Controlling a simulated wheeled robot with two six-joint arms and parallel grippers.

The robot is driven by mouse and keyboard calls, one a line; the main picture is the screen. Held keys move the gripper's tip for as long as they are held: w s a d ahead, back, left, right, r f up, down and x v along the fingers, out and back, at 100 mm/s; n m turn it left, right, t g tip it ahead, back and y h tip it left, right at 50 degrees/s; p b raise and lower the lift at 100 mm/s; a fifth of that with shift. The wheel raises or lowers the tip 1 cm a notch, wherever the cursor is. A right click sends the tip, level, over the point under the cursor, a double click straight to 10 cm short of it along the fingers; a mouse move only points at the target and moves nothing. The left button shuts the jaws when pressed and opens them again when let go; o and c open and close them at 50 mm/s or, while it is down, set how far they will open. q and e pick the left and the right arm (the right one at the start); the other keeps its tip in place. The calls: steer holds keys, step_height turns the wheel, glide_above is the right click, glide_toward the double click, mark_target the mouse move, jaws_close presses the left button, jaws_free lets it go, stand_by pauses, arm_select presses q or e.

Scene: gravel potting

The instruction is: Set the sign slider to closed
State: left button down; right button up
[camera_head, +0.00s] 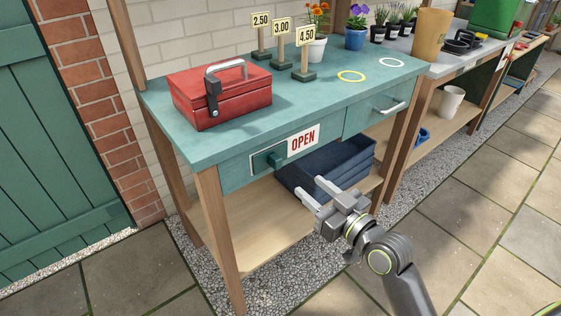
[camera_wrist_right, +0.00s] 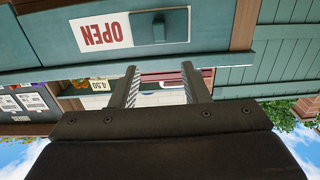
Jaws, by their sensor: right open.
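The sign slider is a teal block knob (camera_head: 268,160) at the left of a white-framed slot on the front of the teal table. To its right, the sign (camera_head: 303,141) shows OPEN in red. In the right wrist view the picture is upside down, with the knob (camera_wrist_right: 158,27) next to the OPEN lettering (camera_wrist_right: 104,32). My right gripper (camera_head: 312,188) is open and empty, in front of the table and apart from the knob, lower and to its right. Its two fingers (camera_wrist_right: 160,75) show in the wrist view. My left gripper is not in view.
A red toolbox (camera_head: 220,95), price signs (camera_head: 280,45) and potted flowers (camera_head: 318,40) stand on the teal table (camera_head: 225,150). A drawer handle (camera_head: 389,107) juts out at right. A blue crate (camera_head: 325,165) sits on the lower shelf. Paving in front is clear.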

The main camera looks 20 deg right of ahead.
mark_target(279, 160)
steer(key=x, duration=1.2)
steer(key=shift+w, duration=0.1)
jaws_close()
